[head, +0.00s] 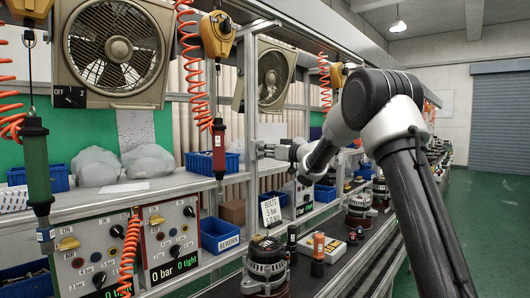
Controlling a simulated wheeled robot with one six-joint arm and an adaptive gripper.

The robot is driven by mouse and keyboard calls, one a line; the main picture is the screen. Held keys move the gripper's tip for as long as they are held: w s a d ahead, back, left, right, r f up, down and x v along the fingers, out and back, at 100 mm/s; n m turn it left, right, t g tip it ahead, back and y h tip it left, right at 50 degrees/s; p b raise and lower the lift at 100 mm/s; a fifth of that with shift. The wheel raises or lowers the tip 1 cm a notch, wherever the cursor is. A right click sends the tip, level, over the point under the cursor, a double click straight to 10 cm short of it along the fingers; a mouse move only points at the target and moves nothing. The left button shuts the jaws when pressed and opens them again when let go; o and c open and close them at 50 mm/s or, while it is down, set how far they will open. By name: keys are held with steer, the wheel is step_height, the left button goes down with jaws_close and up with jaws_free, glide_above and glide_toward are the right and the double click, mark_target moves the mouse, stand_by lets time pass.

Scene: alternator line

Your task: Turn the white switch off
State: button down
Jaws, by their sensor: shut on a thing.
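My gripper (262,150) is at the middle of the view, at the end of my arm reaching in from the right. Its jaws are small here and point left, up against the upright metal post (249,125) of the line. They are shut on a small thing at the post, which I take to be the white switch. The jaws cover most of it, so its on or off position cannot be told.
A control panel (172,240) with knobs stands at the left, and a fan (115,50) hangs above. An alternator (265,262) and small bottles stand on the conveyor below. The aisle floor (490,220) at right is clear.

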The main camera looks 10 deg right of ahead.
steer(key=n, duration=0.6)
steer(key=shift+n, duration=0.3)
stand_by(0.4)
steer(key=c, duration=1.5)
jaws_free()
steer(key=shift+c, duration=0.2)
steer(key=shift+s, duration=0.1)
steer(key=v, duration=1.2)
steer(key=shift+f, duration=0.1)
